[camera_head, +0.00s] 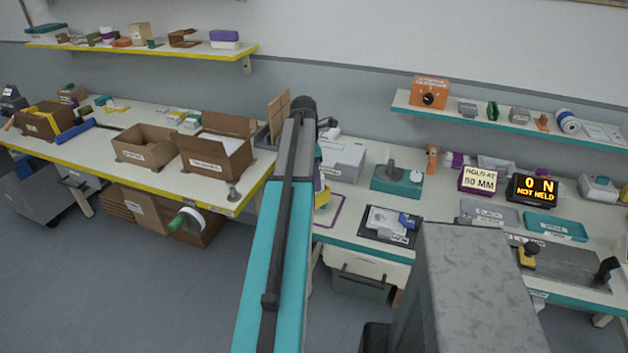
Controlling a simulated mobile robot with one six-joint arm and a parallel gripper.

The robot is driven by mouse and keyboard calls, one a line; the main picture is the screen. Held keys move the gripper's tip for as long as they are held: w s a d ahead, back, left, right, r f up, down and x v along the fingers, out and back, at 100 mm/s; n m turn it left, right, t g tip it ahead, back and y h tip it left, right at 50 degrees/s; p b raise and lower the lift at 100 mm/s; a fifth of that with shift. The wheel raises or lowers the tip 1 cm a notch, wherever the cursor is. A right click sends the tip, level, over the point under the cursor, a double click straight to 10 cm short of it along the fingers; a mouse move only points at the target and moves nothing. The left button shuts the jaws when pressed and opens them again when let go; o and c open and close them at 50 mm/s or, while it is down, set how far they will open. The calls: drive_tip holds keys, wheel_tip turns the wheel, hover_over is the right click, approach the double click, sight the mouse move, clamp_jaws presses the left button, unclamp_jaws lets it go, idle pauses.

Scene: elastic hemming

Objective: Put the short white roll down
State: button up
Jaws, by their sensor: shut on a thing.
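My teal arm rises through the middle of the head view and hides part of the benches behind it. My gripper's fingers do not show, and whatever they hold is hidden with them. I cannot make out a short white roll in the grip. A narrow yellow and purple patch (320,188) shows just right of my arm; I cannot tell what it belongs to. A purple outline (328,213) is marked on the right bench (343,232), partly covered by my arm.
Two open cardboard boxes (145,146) (214,152) stand on the left bench. A white disc with a green handle (189,221) shows below its front edge. A lit display (531,190) reads "0 N NOT HELD" beside a sign (479,180) reading "HOLD AT 50 MM". Trays (555,227) lie nearby.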

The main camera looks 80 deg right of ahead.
drive_tip(key=shift+f+p, duration=0.3)
drive_tip(key=shift+f, duration=0.7)
drive_tip(key=shift+f, duration=0.15)
drive_tip(key=o, duration=1.2)
drive_tip(key=shift+c, duration=0.2)
drive_tip(key=shift+r, duration=0.2)
drive_tip(key=shift+w+a+r+b, duration=0.15)
drive_tip(key=shift+r+b, duration=0.3)
drive_tip(key=shift+r, duration=1.5)
drive_tip(key=shift+w+a+r+b, duration=0.1)
drive_tip(key=shift+w+r+b, duration=0.25)
drive_tip(key=shift+r, duration=1.65)
drive_tip(key=shift+w+a+r+b, duration=0.1)
drive_tip(key=shift+r+b, duration=0.45)
drive_tip(key=shift+r, duration=1.4)
